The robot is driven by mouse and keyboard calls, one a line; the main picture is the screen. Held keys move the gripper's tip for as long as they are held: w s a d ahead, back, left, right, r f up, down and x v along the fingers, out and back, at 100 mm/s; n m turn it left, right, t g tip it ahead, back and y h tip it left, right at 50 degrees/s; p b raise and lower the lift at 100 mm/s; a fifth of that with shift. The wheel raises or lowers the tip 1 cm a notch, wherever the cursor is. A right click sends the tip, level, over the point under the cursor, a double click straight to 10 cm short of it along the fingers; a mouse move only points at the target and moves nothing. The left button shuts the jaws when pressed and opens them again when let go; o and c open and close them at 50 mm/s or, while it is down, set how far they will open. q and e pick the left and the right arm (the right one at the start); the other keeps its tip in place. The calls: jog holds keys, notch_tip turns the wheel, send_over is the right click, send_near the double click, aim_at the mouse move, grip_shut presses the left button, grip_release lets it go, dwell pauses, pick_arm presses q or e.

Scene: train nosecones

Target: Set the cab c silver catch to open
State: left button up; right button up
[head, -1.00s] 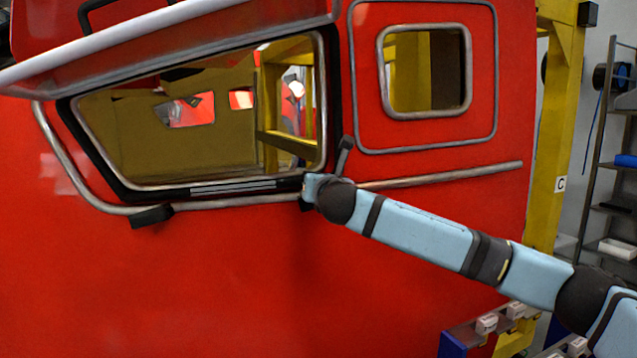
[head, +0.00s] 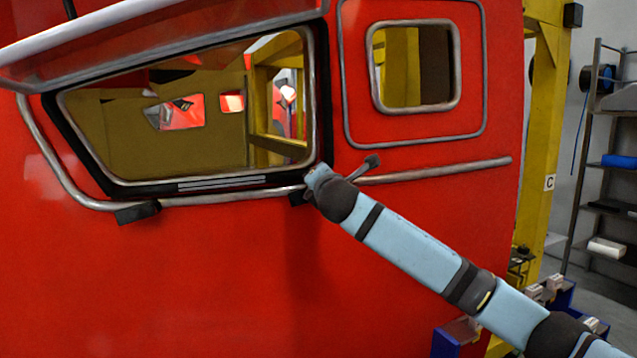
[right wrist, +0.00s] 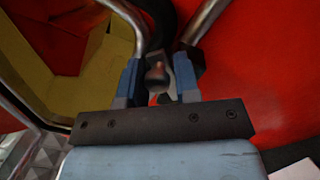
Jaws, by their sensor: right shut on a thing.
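The red cab wall (head: 200,275) with a wide window fills most of the head view. My right gripper (head: 308,184) is at the window's lower right corner, by the silver rail under it. In the right wrist view, its two blue fingers (right wrist: 158,85) are closed around a small grey rounded knob (right wrist: 157,77), which seems to be the silver catch. My left gripper is not in view.
A silver rail (head: 440,170) runs along the wall right of the gripper. A small square window (head: 415,65) is above it. A yellow post (head: 540,130) marked C and a shelf rack (head: 610,170) stand right. Blue bins (head: 450,340) are low at the right.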

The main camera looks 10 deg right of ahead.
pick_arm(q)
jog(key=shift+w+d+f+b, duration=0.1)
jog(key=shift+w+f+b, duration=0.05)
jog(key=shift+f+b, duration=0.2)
pick_arm(e)
jog(key=shift+s+d+f+m, duration=0.1)
jog(key=shift+f+m, duration=0.05)
jog(key=shift+m, duration=0.4)
jog(key=shift+d+f+m, duration=0.1)
jog(key=shift+f+m, duration=0.05)
jog(key=shift+m, duration=0.4)
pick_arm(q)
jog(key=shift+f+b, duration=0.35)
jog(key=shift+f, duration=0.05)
pick_arm(e)
jog(key=m, duration=0.2)
jog(key=m+h, duration=0.1)
jog(key=shift+d+f, duration=0.3)
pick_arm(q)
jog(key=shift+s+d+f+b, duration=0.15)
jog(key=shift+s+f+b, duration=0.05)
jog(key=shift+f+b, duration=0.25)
pick_arm(e)
jog(key=shift+s+d+f+m+g+h, duration=0.1)
jog(key=shift+d+f+m+g+h, duration=0.15)
jog(key=shift+m, duration=0.85)
jog(key=shift+s+d+f+m+g+h, duration=0.15)
jog(key=shift+f+m+h, duration=0.15)
jog(key=shift+m, duration=0.8)
jog(key=shift+w, duration=0.1)
